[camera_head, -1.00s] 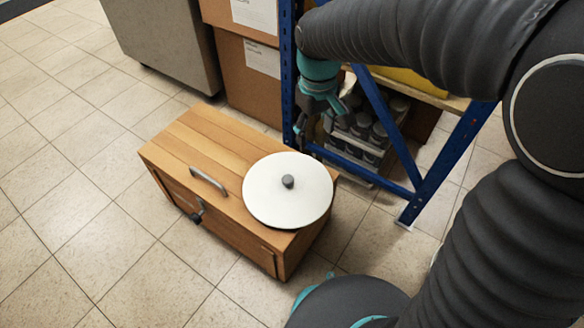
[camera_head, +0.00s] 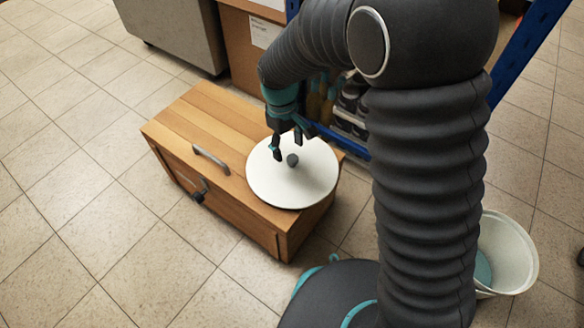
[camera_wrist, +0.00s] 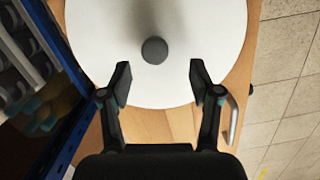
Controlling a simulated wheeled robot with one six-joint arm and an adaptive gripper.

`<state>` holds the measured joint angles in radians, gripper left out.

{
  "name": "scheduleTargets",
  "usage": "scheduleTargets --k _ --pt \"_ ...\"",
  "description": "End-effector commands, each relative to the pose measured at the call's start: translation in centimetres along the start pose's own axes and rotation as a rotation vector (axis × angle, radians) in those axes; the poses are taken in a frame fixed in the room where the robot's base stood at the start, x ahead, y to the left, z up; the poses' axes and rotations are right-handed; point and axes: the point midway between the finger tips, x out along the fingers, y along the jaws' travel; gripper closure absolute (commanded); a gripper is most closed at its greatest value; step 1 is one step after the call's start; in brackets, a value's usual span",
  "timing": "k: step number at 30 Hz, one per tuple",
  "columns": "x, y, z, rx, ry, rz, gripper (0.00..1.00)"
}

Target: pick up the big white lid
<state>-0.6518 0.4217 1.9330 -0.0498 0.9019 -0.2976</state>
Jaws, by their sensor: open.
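The big white lid (camera_head: 300,187) is a round flat disc with a small dark grey knob (camera_head: 292,159) at its centre. It lies flat on the right end of the wooden chest's top (camera_head: 212,128). My gripper (camera_head: 287,148) is above the lid's far part, close to the knob, with its fingers pointing down. In the wrist view, the lid (camera_wrist: 205,35) fills the upper middle, and the knob (camera_wrist: 154,50) sits ahead of and between the two spread fingertips (camera_wrist: 157,83). My gripper is open and empty. The far edge of the lid is partly hidden by my gripper in the head view.
The chest has a metal handle (camera_head: 211,160) on top and a dark latch (camera_head: 199,192) in front. A blue-framed shelf (camera_wrist: 62,150) with jars stands close behind it. A white bucket (camera_head: 512,255) stands at the right. Open tiled floor (camera_head: 80,220) lies left.

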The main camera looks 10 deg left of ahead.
Motion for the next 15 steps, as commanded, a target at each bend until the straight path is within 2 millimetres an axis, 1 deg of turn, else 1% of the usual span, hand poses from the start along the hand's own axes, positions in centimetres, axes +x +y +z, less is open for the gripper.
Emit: scheduleTargets --k 5,12,15 --pt "1.0 0.1 0.1 0.001 -0.002 0.000 0.37" --pt "4.3 0.6 0.4 0.001 -0.003 -0.001 0.37" --pt "5.3 0.6 0.4 0.000 -0.002 0.000 0.37"
